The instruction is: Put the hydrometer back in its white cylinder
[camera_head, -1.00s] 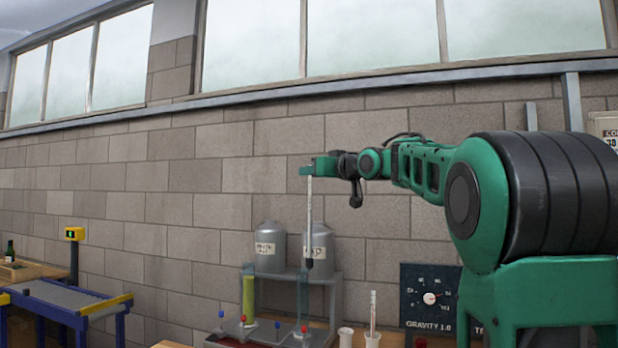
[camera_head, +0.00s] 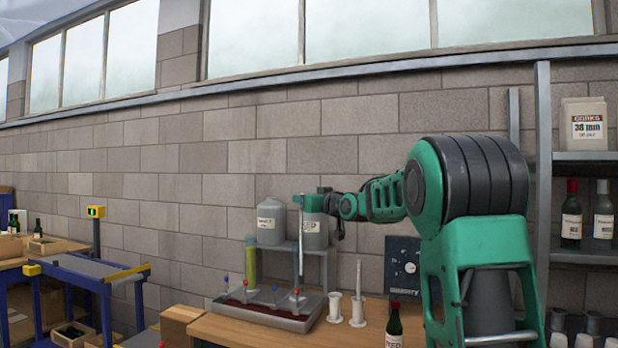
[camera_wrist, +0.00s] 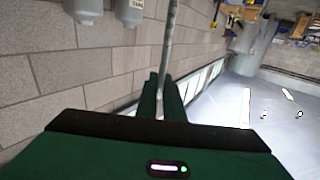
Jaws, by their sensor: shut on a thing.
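The hydrometer (camera_head: 300,250), a thin pale rod, hangs nearly upright from my gripper (camera_head: 300,197), which is shut on its upper end. It hangs over the dark red tray with its lower end close to the tray's knobs; I cannot tell its exact height. In the wrist view the rod (camera_wrist: 169,40) runs up from between my two dark green fingers (camera_wrist: 162,78). Two white cylinders stand on the bench, to the right of the hydrometer. The left one (camera_head: 334,308) looks empty. The right one (camera_head: 358,313) has a thin pale rod (camera_head: 358,275) standing in it.
The tray (camera_head: 250,312) bears a yellow-green tube (camera_head: 251,265) and several red and blue knobs. Two grey containers (camera_head: 270,222) stand on a rack behind. A dark bottle (camera_head: 394,328) stands at the bench (camera_head: 200,325) front, near my arm. A dark gauge board (camera_head: 402,262) is behind.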

